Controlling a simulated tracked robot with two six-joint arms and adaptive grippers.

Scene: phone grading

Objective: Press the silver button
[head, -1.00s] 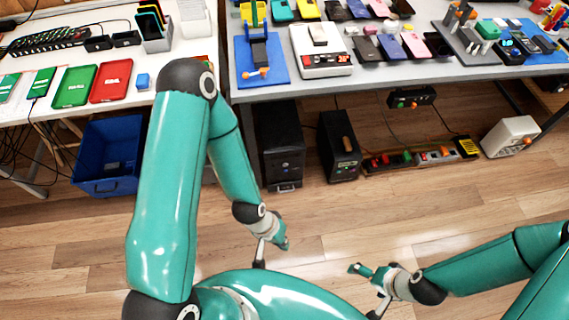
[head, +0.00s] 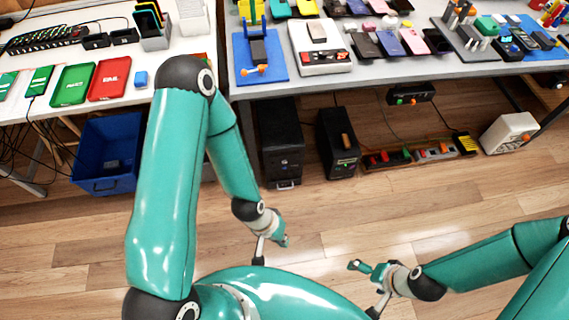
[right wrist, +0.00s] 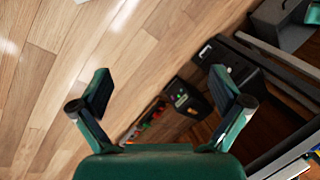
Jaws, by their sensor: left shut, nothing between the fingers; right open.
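I cannot clearly make out a silver button. One black tower (head: 281,145) with a silver strip low on its front stands on the floor under the grey table. A second black tower (head: 338,143) with a small green light stands to its right; it also shows in the right wrist view (right wrist: 188,97). My left gripper (head: 272,250) is shut and empty above the floor, in front of the towers and apart from them. My right gripper (head: 366,288) is open and empty, lower and further right; its spread fingers show in the right wrist view (right wrist: 160,85).
The grey table (head: 400,75) carries phones, a white-and-black device (head: 321,47) and blue mats. A white table (head: 60,115) with green and red trays stands left, a blue bin (head: 106,155) below. A power strip (head: 415,156) and white box (head: 508,132) lie right.

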